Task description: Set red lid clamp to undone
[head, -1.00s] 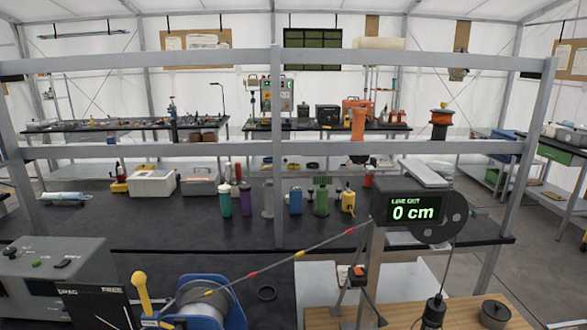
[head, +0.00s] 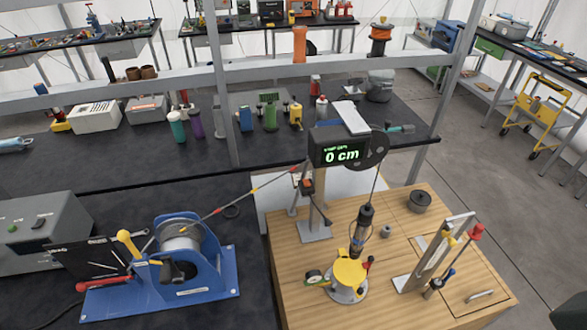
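A red-tipped lever (head: 476,233) stands up at the right of the wooden bench top, close to a light metal bracket (head: 437,255). It looks like the red lid clamp, but it is too small to tell whether it is fastened or undone.
A yellow-topped fitting (head: 350,272) and a dark round weight (head: 420,201) stand on the wooden bench (head: 300,285).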

